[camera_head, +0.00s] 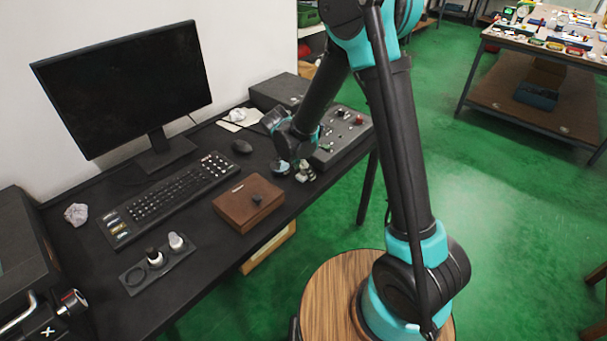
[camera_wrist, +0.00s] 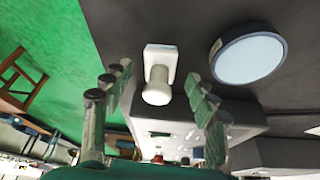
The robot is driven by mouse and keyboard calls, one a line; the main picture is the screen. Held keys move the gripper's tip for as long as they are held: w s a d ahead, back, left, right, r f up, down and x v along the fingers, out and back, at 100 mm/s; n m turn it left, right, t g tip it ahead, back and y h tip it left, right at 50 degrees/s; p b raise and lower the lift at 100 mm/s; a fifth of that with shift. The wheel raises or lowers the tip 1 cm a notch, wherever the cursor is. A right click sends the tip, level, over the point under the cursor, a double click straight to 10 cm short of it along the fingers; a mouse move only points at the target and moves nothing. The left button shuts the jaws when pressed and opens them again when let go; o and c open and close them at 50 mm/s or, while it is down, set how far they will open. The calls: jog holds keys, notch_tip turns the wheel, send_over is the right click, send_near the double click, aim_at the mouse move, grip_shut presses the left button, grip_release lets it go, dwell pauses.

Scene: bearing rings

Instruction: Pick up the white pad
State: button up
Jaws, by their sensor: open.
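A small white piece with a square base and a round knob (camera_wrist: 158,84), which looks like the white pad, sits on the dark desk in the wrist view. It appears between the two fingers of my gripper (camera_wrist: 160,90), with a gap on each side. My gripper is open and empty. In the head view the white piece (camera_head: 303,176) is small at the desk's front edge, just under my gripper (camera_head: 296,160), which partly hides it. A round pale-blue disc with a dark rim (camera_wrist: 248,56) lies beside it to the right in the wrist view.
A grey control box with knobs (camera_head: 340,138) stands close right of my gripper. A brown box (camera_head: 248,203) lies to its left front. A mouse (camera_head: 242,147), keyboard (camera_head: 170,198) and monitor (camera_head: 130,85) are further left. The desk edge is close; green floor lies beyond.

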grip_shut()
dwell(0.4)
jog(key=shift+r, duration=0.1)
notch_tip(320, 180, up, 20)
dwell(0.6)
